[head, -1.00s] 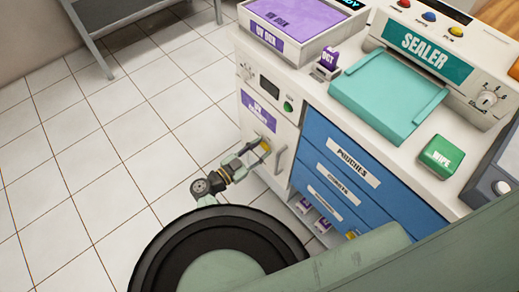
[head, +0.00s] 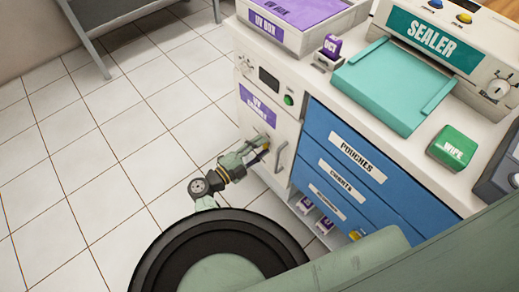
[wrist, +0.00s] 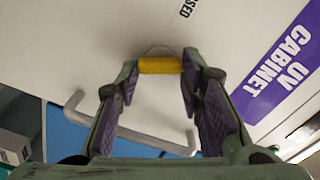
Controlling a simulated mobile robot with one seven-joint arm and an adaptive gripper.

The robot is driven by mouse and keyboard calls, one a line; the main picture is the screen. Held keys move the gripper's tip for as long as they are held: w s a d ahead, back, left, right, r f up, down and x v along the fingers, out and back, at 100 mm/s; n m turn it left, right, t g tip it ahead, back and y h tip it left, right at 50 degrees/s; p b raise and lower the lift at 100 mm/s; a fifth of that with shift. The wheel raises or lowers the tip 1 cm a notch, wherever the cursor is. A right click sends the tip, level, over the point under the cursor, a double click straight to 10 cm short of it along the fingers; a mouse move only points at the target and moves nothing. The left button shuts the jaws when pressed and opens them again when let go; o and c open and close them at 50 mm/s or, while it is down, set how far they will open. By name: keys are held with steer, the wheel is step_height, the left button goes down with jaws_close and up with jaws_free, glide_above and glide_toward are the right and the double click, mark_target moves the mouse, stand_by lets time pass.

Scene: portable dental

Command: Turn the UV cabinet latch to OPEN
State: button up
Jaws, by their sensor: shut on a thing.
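The UV cabinet (head: 284,124) is the white front at the left of the counter unit; its purple label (wrist: 280,62) shows at the right in the wrist view. The latch (wrist: 160,65) is a yellow bar on the door. My gripper (wrist: 160,68) is shut on it, one fingertip at each end of the bar. In the head view my gripper (head: 260,149) is against the cabinet's lower front and partly hides the latch. A marking (wrist: 188,8) ending in "OSED" is cut off above the latch in the wrist view.
A grey door handle (wrist: 130,135) lies close by the fingers, and shows just right of my gripper in the head view (head: 281,157). Blue drawers (head: 355,165) stand to the right. The tiled floor (head: 110,150) at the left is clear.

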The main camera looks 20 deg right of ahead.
steer(key=m+b, duration=0.2)
steer(key=m, duration=0.3)
steer(key=shift+f+b, duration=0.15)
steer(key=shift+b, duration=0.2)
stand_by(0.4)
steer(key=o, duration=1.2)
steer(key=shift+c, duration=0.2)
steer(key=shift+a, duration=0.15)
steer(key=v, duration=1.1)
steer(key=shift+s+a, duration=0.2)
steer(key=shift+a, duration=0.15)
